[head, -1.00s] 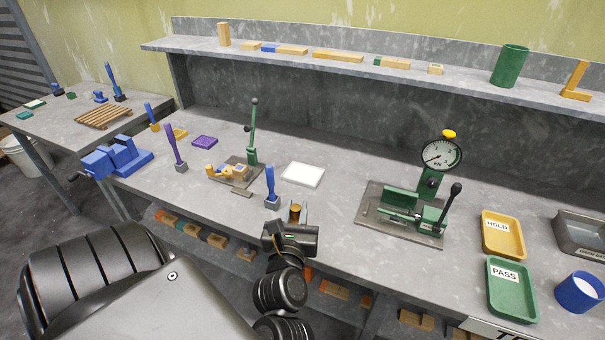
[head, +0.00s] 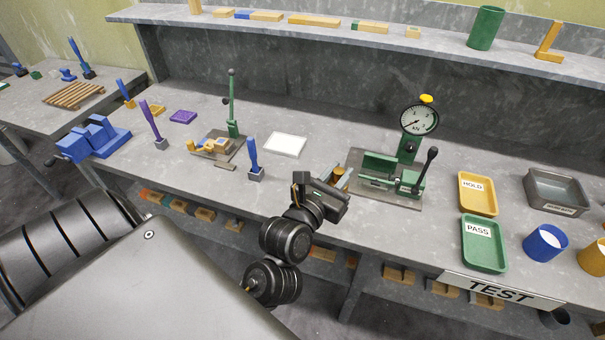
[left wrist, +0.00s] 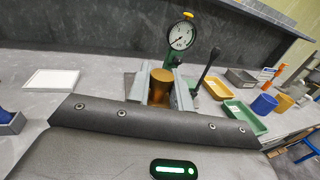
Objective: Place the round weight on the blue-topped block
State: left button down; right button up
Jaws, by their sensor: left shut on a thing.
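The round weight is a brass cylinder (left wrist: 160,87), upright between the two grey fingers of my left gripper (left wrist: 160,84) in the left wrist view. In the head view the weight (head: 338,173) shows small beyond the wrist, and my left gripper (head: 335,179) is shut on it near the bench's front, left of the green press. On the upper shelf a blue-ended piece (head: 243,14) lies beside wooden blocks; I cannot tell whether it is the blue-topped block. My right gripper is not in view.
The green press with a dial gauge (head: 408,150) stands right of my gripper. A white plate (head: 285,145) lies left of it, and a blue-handled tool (head: 254,160) stands nearby. Yellow HOLD (head: 478,208) and green PASS (head: 484,258) trays and a blue cup (head: 545,243) are at right.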

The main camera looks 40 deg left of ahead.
aim_at(221, 141)
jog(key=z, duration=0.25)
jog(key=k, duration=0.65)
jog(key=z, duration=0.6)
jog(key=k, duration=0.65)
jog(key=u, duration=0.5)
jog(key=i, duration=0.6)
jog(key=u, duration=0.95)
jog(key=i, duration=1.1)
